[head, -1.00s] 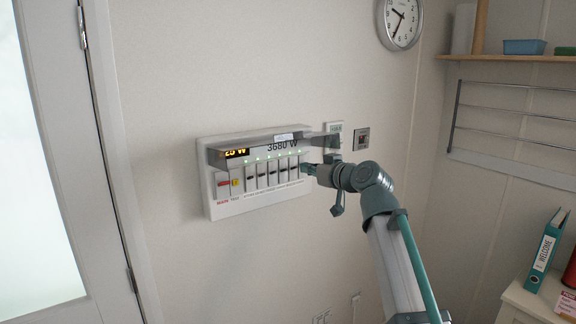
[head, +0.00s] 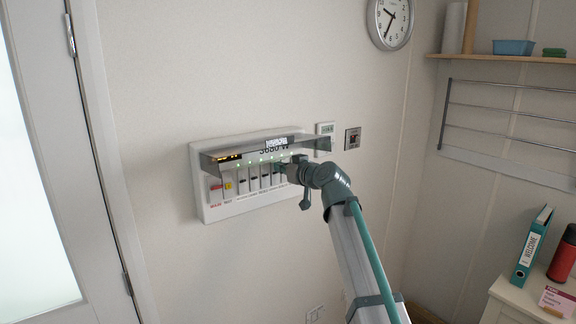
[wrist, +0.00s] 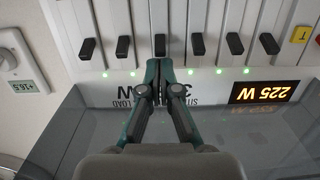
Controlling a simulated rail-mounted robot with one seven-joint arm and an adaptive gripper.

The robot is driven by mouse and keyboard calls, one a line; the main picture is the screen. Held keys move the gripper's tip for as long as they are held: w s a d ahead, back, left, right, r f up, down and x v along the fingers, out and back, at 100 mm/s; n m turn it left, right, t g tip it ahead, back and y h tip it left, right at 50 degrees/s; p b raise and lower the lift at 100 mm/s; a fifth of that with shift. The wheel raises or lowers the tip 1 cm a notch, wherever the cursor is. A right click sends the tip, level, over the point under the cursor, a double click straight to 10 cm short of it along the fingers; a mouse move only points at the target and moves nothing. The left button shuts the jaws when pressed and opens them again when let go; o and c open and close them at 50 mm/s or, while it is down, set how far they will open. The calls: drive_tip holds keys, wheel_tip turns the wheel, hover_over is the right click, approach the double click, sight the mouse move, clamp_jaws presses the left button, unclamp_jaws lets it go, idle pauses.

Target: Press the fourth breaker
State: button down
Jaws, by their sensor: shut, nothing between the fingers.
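The breaker panel (head: 232,206) is a white box on the wall with a row of black switch levers and a tilted see-through cover (head: 225,160) above it. In the wrist view the panel is upside down. The fourth breaker (wrist: 160,44), counted from the display side, has its black lever right at my gripper (wrist: 157,62). My gripper (head: 281,168) is shut and empty, its fingertips at the panel's front under the cover. Whether the tips touch the lever I cannot tell. Neighbouring levers (wrist: 198,44) and (wrist: 123,47) flank the fingers, with green lights beside them.
A lit display (wrist: 264,92) reads 225 W. Red and yellow switches sit at the panel's left end. A small thermostat (head: 325,128) and a wall plate (head: 352,138) are to the right. The cover lies close around my gripper.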

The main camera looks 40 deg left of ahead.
drive_tip(key=shift+w+a, duration=0.1)
drive_tip(key=shift+a, duration=0.2)
drive_tip(key=shift+f+b, duration=0.3)
drive_tip(key=shift+b, duration=0.5)
drive_tip(key=shift+b, duration=0.4)
drive_tip(key=shift+y+b, duration=0.3)
drive_tip(key=shift+b, duration=0.1)
